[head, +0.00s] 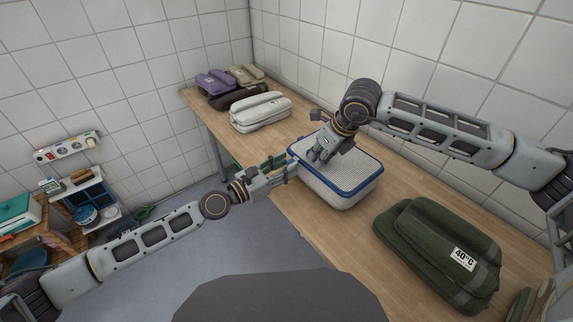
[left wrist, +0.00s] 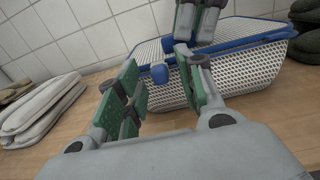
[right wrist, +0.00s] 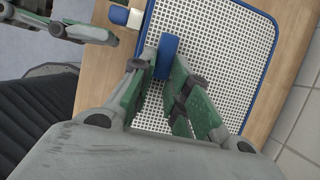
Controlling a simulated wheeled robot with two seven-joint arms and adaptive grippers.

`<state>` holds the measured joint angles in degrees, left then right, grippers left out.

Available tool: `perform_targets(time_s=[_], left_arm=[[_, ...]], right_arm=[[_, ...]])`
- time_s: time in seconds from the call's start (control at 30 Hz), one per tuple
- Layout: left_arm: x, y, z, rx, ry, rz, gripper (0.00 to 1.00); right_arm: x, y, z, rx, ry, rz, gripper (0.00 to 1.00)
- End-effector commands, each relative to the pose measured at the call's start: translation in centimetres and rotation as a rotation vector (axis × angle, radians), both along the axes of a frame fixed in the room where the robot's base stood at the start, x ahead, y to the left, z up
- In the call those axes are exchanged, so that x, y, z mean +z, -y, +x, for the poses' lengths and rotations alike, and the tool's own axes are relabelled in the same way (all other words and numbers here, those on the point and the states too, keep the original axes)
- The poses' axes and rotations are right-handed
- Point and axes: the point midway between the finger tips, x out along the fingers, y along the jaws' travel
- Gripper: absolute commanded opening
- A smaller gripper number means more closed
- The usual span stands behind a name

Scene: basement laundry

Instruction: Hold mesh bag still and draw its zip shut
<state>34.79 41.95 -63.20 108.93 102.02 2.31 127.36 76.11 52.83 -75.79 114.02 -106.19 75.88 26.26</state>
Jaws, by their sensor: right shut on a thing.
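The mesh bag (head: 345,187) is a white box shape with a blue rim, lying on the wooden table. A blue tab (left wrist: 159,74) sticks out at its near left corner; it also shows in the right wrist view (right wrist: 121,15). My left gripper (head: 287,172) is open beside that corner, with the tab between its parted fingers in the left wrist view. My right gripper (head: 317,154) is above the bag's left part, its fingers shut on a blue zip pull (right wrist: 167,56). The fingers partly hide the pull, and I cannot tell how far the zip is drawn.
A folded dark green bundle (head: 440,250) with a "40°C" label lies to the right of the bag. A folded pale stack (head: 261,112) and purple, beige and dark bundles (head: 215,82) lie at the far end. Tiled walls stand behind the table (head: 290,215).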

Motion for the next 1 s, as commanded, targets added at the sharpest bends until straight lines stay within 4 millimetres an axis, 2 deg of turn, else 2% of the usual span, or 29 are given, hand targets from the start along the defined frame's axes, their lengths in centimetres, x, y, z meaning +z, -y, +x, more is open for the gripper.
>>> perform_targets(time_s=[0.73, 1.0], left_arm=[[-0.03, 0.78, 0.64, 0.002, 0.001, 0.003, 0.38], [-0.04, 0.78, 0.64, 0.002, 0.001, 0.003, 0.03]], right_arm=[[0.00, 0.01, 0.01, 0.000, 0.000, 0.000, 0.00], [0.00, 0.01, 0.01, 0.000, 0.000, 0.000, 0.00]])
